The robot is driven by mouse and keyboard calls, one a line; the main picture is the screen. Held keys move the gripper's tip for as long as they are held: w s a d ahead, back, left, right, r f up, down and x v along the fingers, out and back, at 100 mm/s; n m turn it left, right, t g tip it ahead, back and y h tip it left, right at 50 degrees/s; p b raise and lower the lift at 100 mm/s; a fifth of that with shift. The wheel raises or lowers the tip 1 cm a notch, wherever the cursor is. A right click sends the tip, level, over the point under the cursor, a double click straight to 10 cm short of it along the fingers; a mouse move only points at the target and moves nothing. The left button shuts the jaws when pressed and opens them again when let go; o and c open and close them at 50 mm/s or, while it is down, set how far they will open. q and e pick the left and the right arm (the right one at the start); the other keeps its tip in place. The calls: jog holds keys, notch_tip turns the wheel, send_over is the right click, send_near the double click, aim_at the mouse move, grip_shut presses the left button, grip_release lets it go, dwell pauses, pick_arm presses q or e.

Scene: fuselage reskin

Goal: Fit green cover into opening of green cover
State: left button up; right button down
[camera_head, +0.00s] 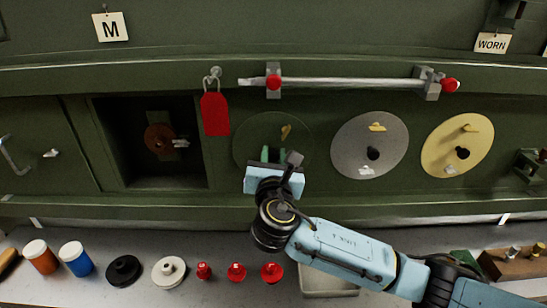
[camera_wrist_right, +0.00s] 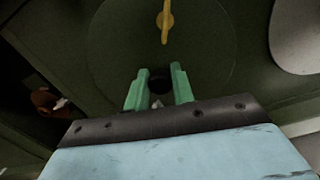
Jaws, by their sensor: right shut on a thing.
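The round green cover (camera_head: 247,137) stands upright against the green panel, with a yellow latch on its upper part. It also fills the middle of the right wrist view (camera_wrist_right: 120,40). My right gripper (camera_head: 270,154) is at the cover's lower middle, its green fingers shut on the cover's dark central part, which shows between the fingertips (camera_wrist_right: 160,82). The fingers hide part of the cover's lower half. The opening's edge is not distinct from the cover's rim, and I cannot tell how deep the cover sits. My left gripper is not in view.
A grey disc (camera_head: 345,145) and a yellow disc (camera_head: 440,151) are on the right. A dark square recess (camera_head: 112,125) is on the left. Bottles, caps and red knobs stand on the shelf (camera_head: 140,240).

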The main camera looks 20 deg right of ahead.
jog(key=shift+w+d+r, duration=0.1)
jog(key=shift+w, duration=0.15)
jog(key=c, duration=1.1)
grip_release()
jog(key=shift+p+v, duration=0.9)
jog(key=shift+v, duration=0.35)
jog(key=shift+p+v, duration=0.6)
jog(key=shift+v, duration=0.65)
